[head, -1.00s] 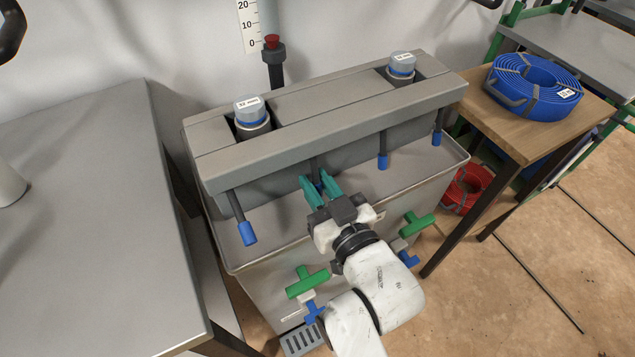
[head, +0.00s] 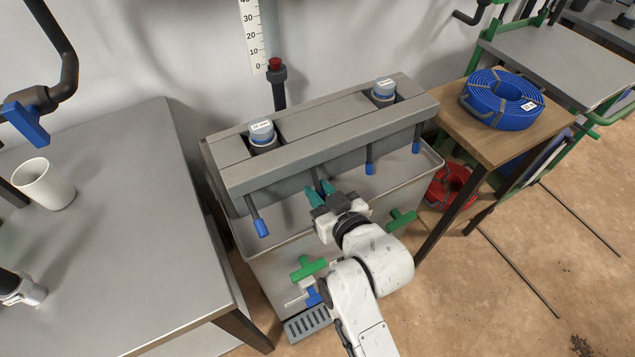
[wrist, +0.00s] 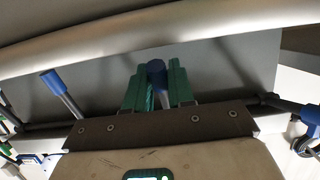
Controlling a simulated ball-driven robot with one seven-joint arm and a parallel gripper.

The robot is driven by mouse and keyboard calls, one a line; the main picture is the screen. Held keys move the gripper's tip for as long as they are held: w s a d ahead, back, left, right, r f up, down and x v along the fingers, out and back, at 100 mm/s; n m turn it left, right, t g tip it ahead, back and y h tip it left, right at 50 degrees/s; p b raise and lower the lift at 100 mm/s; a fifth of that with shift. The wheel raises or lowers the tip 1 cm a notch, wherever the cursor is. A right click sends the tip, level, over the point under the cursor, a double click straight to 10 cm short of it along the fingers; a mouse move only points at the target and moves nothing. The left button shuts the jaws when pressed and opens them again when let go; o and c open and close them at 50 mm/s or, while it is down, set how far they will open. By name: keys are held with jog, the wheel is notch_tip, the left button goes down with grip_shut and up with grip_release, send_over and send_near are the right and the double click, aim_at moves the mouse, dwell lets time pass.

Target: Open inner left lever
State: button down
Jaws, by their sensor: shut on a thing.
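The grey manifold (head: 330,130) stands over a grey tank and has a row of dark levers with blue tips along its front. My gripper (head: 320,192) is at the inner left lever (head: 327,187), second from the left. In the wrist view its green fingers (wrist: 153,90) are shut on this lever (wrist: 156,70), with the blue end between them. The fingers partly hide the lever in the head view. The outer left lever (head: 260,226), inner right lever (head: 370,168) and outer right lever (head: 416,147) hang free, sloping down and forward.
Green-handled valves (head: 308,268) (head: 401,220) sit low on the tank front, near my arm. A grey table (head: 130,240) with a white cup (head: 44,184) is at left. A wooden table with a blue hose coil (head: 502,98) is at right.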

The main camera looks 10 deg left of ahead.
jog(key=r+g+h+p, duration=0.1)
jog(key=p, duration=0.3)
jog(key=s+d+r+g+p, duration=0.1)
jog(key=p, duration=0.3)
jog(key=shift+s+r+g+h, duration=0.1)
jog(key=shift+g+h, duration=0.2)
jog(key=shift+h, duration=0.1)
jog(key=p, duration=0.2)
jog(key=r+g+h+p, duration=0.1)
jog(key=p, duration=0.2)
jog(key=shift+s+d+g, duration=0.1)
jog(key=shift+s+g, duration=0.15)
jog(key=shift+g, duration=0.05)
jog(key=g+p, duration=0.1)
jog(key=p, duration=0.1)
jog(key=r+g+h+p, duration=0.1)
jog(key=p, duration=0.2)
jog(key=shift+s+d+h+p, duration=0.2)
jog(key=shift+s+h+p, duration=0.1)
jog(key=shift+p, duration=0.05)
jog(key=shift+r+g+h+p, duration=0.2)
jog(key=shift+g+h+p, duration=0.2)
jog(key=shift+g+p, duration=0.55)
jog(key=c, duration=1.2)
grip_release()
jog(key=shift+r, duration=0.1)
jog(key=shift+c, duration=0.2)
jog(key=shift+o, duration=0.9)
jog(key=shift+s, duration=0.1)
jog(key=shift+d, duration=0.1)
